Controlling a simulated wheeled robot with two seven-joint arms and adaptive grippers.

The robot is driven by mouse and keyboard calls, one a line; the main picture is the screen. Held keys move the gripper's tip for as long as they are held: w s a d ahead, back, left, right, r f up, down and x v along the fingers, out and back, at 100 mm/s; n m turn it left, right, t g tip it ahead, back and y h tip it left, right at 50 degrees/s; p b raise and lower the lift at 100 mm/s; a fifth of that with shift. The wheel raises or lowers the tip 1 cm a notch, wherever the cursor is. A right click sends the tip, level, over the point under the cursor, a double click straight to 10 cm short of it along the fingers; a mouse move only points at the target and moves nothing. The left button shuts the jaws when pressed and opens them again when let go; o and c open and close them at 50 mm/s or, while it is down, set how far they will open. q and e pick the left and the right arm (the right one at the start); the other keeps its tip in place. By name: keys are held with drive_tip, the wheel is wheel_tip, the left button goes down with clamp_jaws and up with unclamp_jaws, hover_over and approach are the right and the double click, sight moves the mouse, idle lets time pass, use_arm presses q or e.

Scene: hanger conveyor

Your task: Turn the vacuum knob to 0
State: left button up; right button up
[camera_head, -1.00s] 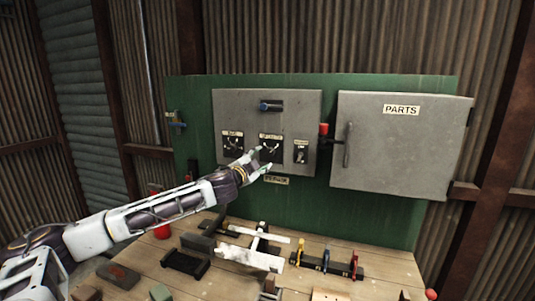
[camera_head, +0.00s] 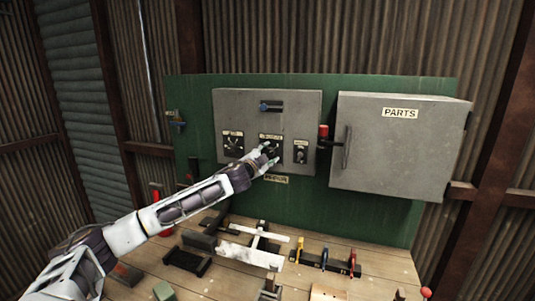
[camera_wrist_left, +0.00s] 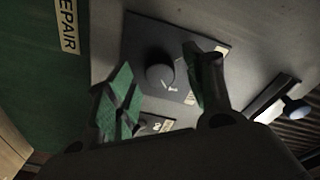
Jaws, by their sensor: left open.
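A grey control box (camera_head: 228,112) on the green board has a left dial (camera_head: 233,144), a middle dial (camera_head: 270,142) and a smaller right knob (camera_head: 301,154). The labels above them are too small to read, so I cannot tell which one is marked vacuum. My left gripper (camera_head: 268,155) is open in front of the middle dial and partly covers it. My right gripper is out of view.
A grey parts cabinet (camera_head: 397,152) hangs to the right. The wooden bench (camera_head: 222,281) below holds blocks, brackets and a small rack (camera_head: 326,262).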

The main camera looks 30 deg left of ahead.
use_arm(q)
drive_tip(key=shift+w, duration=0.3)
drive_tip(key=shift+c, duration=0.4)
drive_tip(key=c, duration=0.9)
drive_tip(key=shift+f, duration=0.1)
drive_tip(key=shift+c, duration=0.2)
